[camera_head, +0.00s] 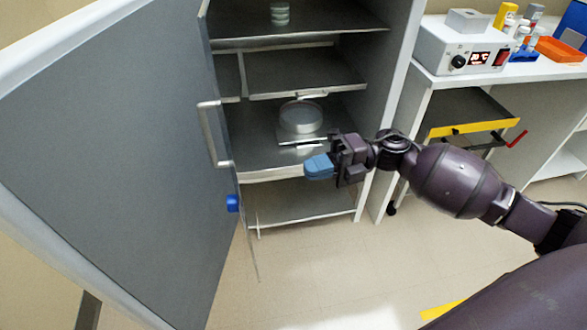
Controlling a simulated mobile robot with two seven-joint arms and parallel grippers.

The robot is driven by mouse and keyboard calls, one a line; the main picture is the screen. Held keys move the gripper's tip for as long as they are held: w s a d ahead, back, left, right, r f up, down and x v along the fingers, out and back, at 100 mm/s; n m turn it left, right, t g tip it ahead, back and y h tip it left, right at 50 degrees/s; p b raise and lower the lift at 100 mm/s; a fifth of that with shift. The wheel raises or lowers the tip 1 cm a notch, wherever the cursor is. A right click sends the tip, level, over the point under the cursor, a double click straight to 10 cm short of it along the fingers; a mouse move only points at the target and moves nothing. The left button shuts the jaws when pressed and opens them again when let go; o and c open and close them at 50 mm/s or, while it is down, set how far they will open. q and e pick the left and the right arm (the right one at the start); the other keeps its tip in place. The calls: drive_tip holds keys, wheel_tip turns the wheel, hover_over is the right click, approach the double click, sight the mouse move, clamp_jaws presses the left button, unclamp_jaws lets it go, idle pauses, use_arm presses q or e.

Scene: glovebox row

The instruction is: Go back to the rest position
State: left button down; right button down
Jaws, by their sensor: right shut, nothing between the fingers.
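My right gripper (318,167) has blue fingertips and shows in front of the open cabinet, by the front edge of a middle shelf. It is shut and nothing shows between its fingers. My right arm comes in from the lower right. My left gripper is not in view. A round, metallic-looking dish (301,117) sits on the shelf just behind the gripper, apart from it. A thin flat piece under the dish is partly hidden by the gripper.
The grey cabinet door (120,150) stands open at left, its handle (213,135) facing the opening. A small stack (279,13) sits on the top shelf. At right, a white bench (540,72) carries a control box (462,48); a yellow-edged tray (470,127) is below.

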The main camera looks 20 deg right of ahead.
drive_tip(key=w+d+r+m+t+h, duration=0.25)
drive_tip(key=w+d+m+t, duration=0.35)
drive_tip(key=m+t, duration=0.4)
wheel_tip(320, 180, down, 8)
drive_tip(key=s+d+m+t+h+p, duration=0.1)
drive_tip(key=m+t+h, duration=0.2)
drive_tip(key=m+h, duration=0.25)
drive_tip(key=s+d+r+m+t+h+p, duration=0.1)
drive_tip(key=s+m+t+h, duration=0.1)
drive_tip(key=m+h, duration=0.35)
drive_tip(key=s+a+f+m+g+h+p, duration=0.1)
drive_tip(key=s+f+m+g, duration=0.1)
drive_tip(key=s+f+m, duration=0.2)
drive_tip(key=s+a+f+m+g+h+p, duration=0.1)
drive_tip(key=s+f+m, duration=0.3)
drive_tip(key=s, duration=0.7)
drive_tip(key=s+a+f+m+g+h+p, duration=0.1)
drive_tip(key=s+f+m+g+h, duration=0.1)
drive_tip(key=s+f+m, duration=0.2)
drive_tip(key=s+f, duration=0.2)
drive_tip(key=s, duration=0.2)
drive_tip(key=shift+s+f+m+g, duration=0.25)
drive_tip(key=shift+f+m+g, duration=0.05)
drive_tip(key=shift+m+g, duration=0.1)
